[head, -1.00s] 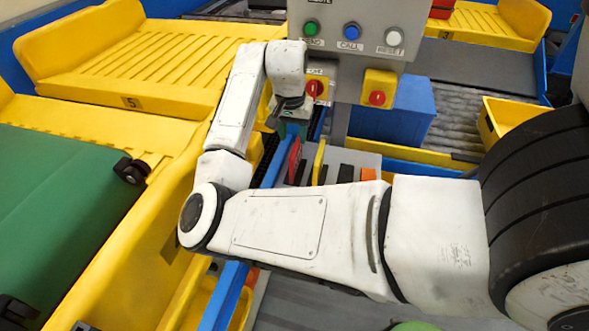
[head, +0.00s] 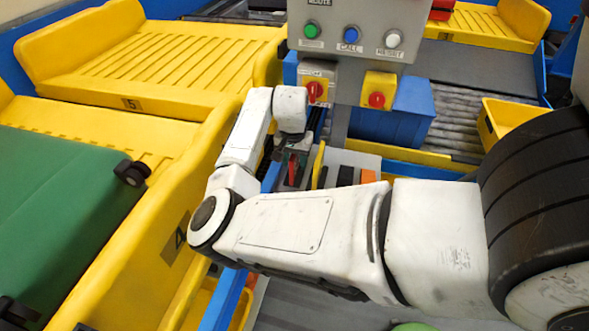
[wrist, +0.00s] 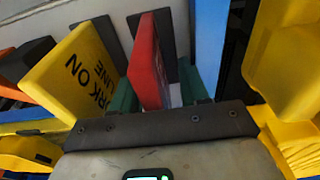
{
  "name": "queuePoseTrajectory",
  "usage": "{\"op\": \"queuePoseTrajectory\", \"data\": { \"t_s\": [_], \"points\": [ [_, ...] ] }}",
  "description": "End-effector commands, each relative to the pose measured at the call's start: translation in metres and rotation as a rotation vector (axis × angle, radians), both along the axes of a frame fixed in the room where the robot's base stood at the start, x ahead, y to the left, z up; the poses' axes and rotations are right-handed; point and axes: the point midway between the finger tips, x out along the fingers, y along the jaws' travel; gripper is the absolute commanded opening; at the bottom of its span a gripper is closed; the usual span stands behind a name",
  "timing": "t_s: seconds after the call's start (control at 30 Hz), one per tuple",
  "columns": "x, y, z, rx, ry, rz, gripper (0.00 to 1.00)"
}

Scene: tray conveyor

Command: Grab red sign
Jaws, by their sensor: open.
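The red sign (head: 293,169) stands upright in a grey rack (head: 352,159), to the left of a yellow sign (head: 318,165). In the wrist view the red sign (wrist: 147,62) rises between the two green fingers of my gripper (wrist: 158,90). The fingers are open, one on each side of it. I cannot tell whether either finger touches it. In the head view my gripper (head: 291,146) is pointed down over the red sign and hides its upper part. The yellow sign (wrist: 76,74) with dark lettering is close beside the left finger in the wrist view.
A grey control box (head: 350,30) with buttons hangs just behind my gripper, with red-and-yellow switches (head: 378,97) below it. Yellow trays (head: 160,65) lie to the left, one bearing a green suitcase (head: 60,200). A blue rail (head: 228,296) runs close by the rack.

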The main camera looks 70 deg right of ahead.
Motion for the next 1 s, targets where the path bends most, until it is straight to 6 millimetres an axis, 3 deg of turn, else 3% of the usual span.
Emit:
{"op": "queuePoseTrajectory", "data": {
  "t_s": [0.27, 0.73, 1.0],
  "points": [
    [-0.0004, -0.0004, -0.0027, 0.0, 0.0, -0.001, 0.44],
    [-0.0003, -0.0004, -0.0024, 0.0, 0.0, -0.001, 0.0],
    [-0.0003, -0.0005, -0.0021, 0.0, 0.0, -0.001, 0.0]
  ]
}}
